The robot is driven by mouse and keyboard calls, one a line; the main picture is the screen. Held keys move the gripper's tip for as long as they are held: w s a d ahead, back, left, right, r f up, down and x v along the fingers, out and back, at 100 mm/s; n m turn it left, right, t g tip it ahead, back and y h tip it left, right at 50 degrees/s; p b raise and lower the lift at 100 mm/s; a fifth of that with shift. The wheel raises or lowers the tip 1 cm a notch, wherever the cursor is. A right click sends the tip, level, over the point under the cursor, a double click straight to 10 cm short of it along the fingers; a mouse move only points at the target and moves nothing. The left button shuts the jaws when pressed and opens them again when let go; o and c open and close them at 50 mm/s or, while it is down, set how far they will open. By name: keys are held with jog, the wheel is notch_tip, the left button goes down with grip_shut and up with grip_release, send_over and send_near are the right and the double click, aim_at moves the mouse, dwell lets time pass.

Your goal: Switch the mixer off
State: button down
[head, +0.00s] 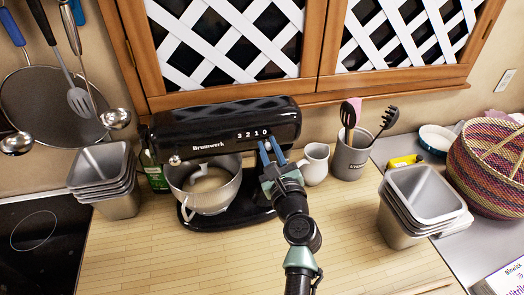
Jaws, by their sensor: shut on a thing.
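The black stand mixer (185,131), marked "Brunwerk", stands on the wooden counter against the back wall. A scale reading 3 2 1 0 is printed on the right part of its head. A metal bowl (205,192) sits under the head. My gripper (269,147) reaches up from the front, with its blue fingers at the mixer's side just below the 1 and 0. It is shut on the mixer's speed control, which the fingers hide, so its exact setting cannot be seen.
A white jug (314,165) and a grey utensil crock (352,157) stand close to the right of my gripper. Stacked metal tins (421,194) stand further right, others (102,168) left of the mixer. The front middle counter is clear. A lattice cabinet (230,45) hangs above.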

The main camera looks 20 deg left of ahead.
jog(key=c, duration=0.8)
grip_release()
jog(key=shift+w+d, duration=0.2)
jog(key=shift+d, duration=0.1)
jog(key=shift+c, duration=0.2)
jog(key=b+v, duration=0.1)
jog(key=v, duration=1.2)
jog(key=shift+b, duration=0.4)
jog(key=shift+s+a+r, duration=0.1)
jog(key=shift+a, duration=0.05)
